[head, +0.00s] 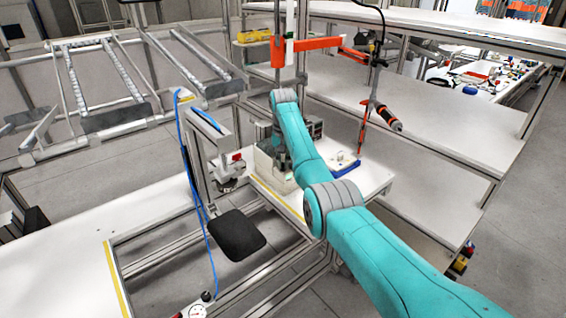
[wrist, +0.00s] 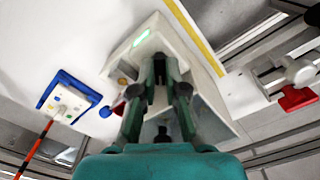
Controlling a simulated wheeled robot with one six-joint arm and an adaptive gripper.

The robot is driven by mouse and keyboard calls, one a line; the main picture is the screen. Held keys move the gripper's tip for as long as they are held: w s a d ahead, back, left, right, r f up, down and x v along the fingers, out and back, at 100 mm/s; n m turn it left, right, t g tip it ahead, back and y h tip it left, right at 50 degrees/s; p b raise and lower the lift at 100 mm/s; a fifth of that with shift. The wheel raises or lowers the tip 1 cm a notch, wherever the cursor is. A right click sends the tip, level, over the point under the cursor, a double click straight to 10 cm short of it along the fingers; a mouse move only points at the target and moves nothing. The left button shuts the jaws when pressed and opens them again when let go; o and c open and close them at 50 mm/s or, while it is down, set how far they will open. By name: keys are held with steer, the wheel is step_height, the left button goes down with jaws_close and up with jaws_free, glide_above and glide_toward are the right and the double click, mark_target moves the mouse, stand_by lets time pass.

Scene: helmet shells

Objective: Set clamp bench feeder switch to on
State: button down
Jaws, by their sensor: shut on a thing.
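The feeder is a pale box with a lit green lamp (wrist: 142,40) in the wrist view; the box (wrist: 205,92) also shows in the head view (head: 268,166), partly behind my arm. A small amber button (wrist: 122,82) and a red knob (wrist: 119,108) with a blue part sit at its left side. My gripper (wrist: 161,66) reaches over the face of the box, its two fingers close together at the tips. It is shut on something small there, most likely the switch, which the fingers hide. I cannot tell the switch's position.
A blue tray (wrist: 95,97) with a white plate lies left of the box in the wrist view. A red clamp knob (wrist: 298,98) is at the right.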

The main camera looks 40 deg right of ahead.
mark_target(283, 165)
steer(key=n, duration=0.3)
steer(key=shift+n, duration=2.3)
steer(key=c, duration=1.5)
jaws_free()
steer(key=shift+r, duration=0.15)
step_height(283, 165, up, 12)
